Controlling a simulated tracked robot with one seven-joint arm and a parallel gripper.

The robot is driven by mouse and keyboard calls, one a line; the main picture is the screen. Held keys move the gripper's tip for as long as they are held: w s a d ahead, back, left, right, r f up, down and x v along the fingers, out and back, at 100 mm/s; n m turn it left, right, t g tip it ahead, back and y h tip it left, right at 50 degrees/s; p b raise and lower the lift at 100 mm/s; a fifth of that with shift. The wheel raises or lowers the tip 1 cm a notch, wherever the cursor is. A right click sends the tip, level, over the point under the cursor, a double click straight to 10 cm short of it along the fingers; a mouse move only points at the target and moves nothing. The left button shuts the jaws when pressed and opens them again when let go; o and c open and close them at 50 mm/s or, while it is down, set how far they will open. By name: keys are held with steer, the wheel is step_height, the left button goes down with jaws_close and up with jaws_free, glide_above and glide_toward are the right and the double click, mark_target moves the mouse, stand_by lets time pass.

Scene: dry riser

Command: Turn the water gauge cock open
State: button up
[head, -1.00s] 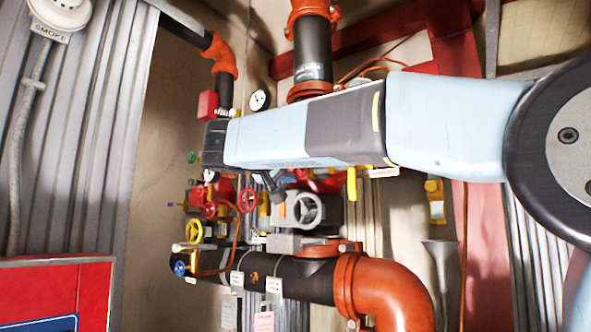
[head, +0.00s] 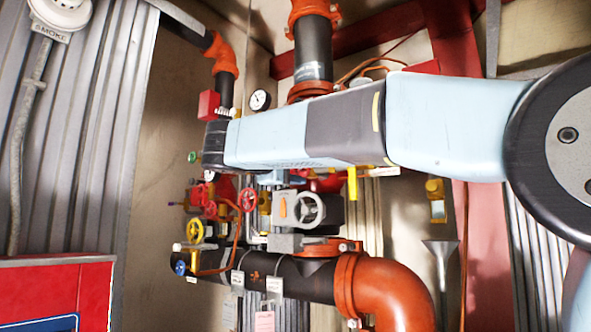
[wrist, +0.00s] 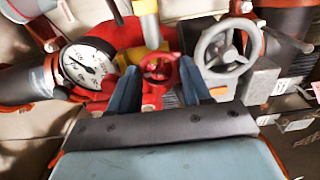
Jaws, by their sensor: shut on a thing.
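In the wrist view, my gripper (wrist: 158,76) has its two blue fingers on either side of a small red handwheel (wrist: 158,68), and is shut on it. The contact itself is hard to make out. A pale rod with a yellow band (wrist: 147,22) comes down just above the handwheel. A white dial gauge (wrist: 86,66) is left of the fingers. No label shows which fitting is the water gauge cock. In the head view, my arm covers most of the gripper, and a red handwheel (head: 248,200) shows just below it.
A grey handwheel (wrist: 228,48) stands close right of the fingers; it also shows in the head view (head: 309,210). A yellow handwheel (head: 195,230) and a blue one (head: 181,268) sit lower left. A thick black pipe (head: 305,280) with an orange elbow (head: 395,295) runs below.

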steer(key=shift+a+f+n, duration=0.1)
steer(key=shift+f+n, duration=0.05)
steer(key=shift+n, duration=0.95)
steer(key=o, duration=0.8)
steer(key=shift+w+a+f, duration=0.1)
steer(key=shift+c, duration=0.2)
steer(key=o, duration=0.3)
